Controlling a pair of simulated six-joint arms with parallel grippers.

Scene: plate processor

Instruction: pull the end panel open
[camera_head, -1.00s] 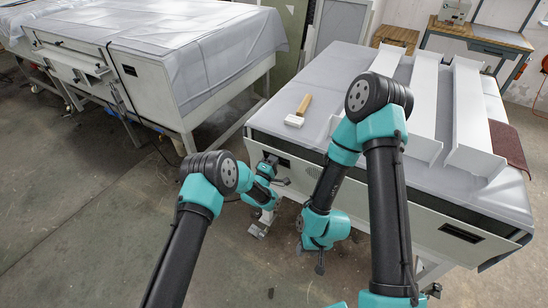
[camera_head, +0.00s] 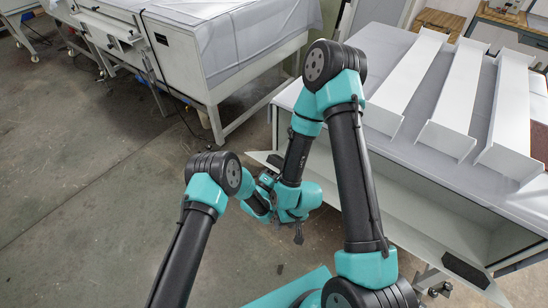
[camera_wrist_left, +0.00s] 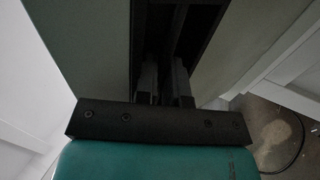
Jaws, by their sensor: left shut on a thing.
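The light end panel (camera_head: 425,250) of the near plate processor is tilted outward at its top, with a gap between it and the cabinet (camera_head: 470,185). A dark recess (camera_head: 465,270) shows near its right end. My left gripper (camera_wrist_left: 166,88) is shut at a dark recess in the panel face (camera_wrist_left: 80,45) in the left wrist view; its fingertips reach into shadow. In the head view this grip is mostly hidden behind my right arm. My right gripper (camera_head: 298,234) hangs in front of the panel's left part, pointing down; its jaws are too small to read.
Several white channel-shaped pieces (camera_head: 455,95) lie on the covered top of the processor. Another covered machine (camera_head: 190,55) stands at the back left. The concrete floor (camera_head: 90,190) at left is clear.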

